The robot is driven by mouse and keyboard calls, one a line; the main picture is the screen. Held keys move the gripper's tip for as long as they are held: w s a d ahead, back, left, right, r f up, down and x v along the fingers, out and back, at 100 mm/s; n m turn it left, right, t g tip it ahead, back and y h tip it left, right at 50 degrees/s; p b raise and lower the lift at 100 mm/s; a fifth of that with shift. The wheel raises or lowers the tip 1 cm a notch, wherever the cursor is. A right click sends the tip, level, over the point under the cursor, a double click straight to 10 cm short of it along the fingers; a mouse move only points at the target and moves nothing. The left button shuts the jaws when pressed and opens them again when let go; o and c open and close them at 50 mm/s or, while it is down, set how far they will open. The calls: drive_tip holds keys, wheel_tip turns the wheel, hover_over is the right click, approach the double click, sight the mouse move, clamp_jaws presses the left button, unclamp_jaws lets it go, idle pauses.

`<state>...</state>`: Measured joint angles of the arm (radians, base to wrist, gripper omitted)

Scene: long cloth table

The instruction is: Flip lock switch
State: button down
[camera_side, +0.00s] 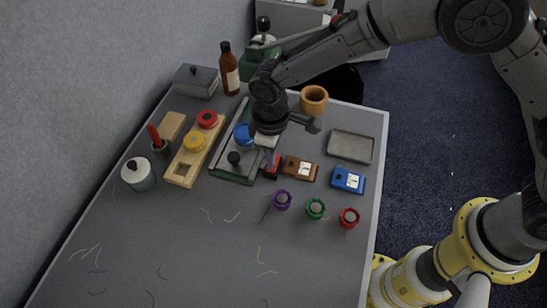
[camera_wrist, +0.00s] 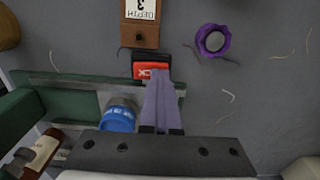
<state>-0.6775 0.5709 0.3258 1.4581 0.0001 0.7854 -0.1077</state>
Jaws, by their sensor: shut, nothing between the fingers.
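The lock switch (camera_side: 272,167) is a small black block with a red face at the front right edge of a green-framed fixture (camera_side: 226,172). In the wrist view, the switch (camera_wrist: 140,70) shows white lettering on red, partly covered by my fingertips. My gripper (camera_side: 266,158) points down over the switch. In the wrist view, my gripper (camera_wrist: 158,74) has its pale fingers together, empty, with the tips over the right part of the switch. I cannot tell whether they touch it.
A brown labelled box (camera_side: 300,169) stands close right of the switch, with a blue box (camera_side: 348,180) beyond. Purple (camera_side: 282,200), green (camera_side: 316,208) and red (camera_side: 349,218) round pieces stand nearer. A wooden board (camera_side: 185,170) lies left. The near table is mostly clear, with scattered threads.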

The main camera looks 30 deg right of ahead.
wheel_tip(320, 180, up, 7)
idle(0.9)
drive_tip(key=shift+d, duration=0.1)
drive_tip(key=d+r+m+t+y, duration=0.1)
drive_tip(key=d+r+m+t, duration=0.3)
drive_tip(key=d+r, duration=1.45)
drive_tip(key=s+d+r+m, duration=0.2)
drive_tip(key=s+d+r, duration=0.2)
drive_tip(key=s+d, duration=0.15)
drive_tip(key=s+d+f+m, duration=0.1)
drive_tip(key=s+d+f, duration=0.1)
drive_tip(key=s, duration=0.3)
drive_tip(key=s+d+f+m+t, duration=0.1)
drive_tip(key=s+d+f, duration=0.1)
drive_tip(key=s, duration=0.3)
drive_tip(key=s+d+f+m+h, duration=0.1)
drive_tip(key=s+d+f, duration=0.1)
drive_tip(key=s, duration=0.4)
drive_tip(key=shift+d+f+t, duration=0.2)
drive_tip(key=shift+f+t, duration=0.1)
drive_tip(key=shift+f, duration=0.05)
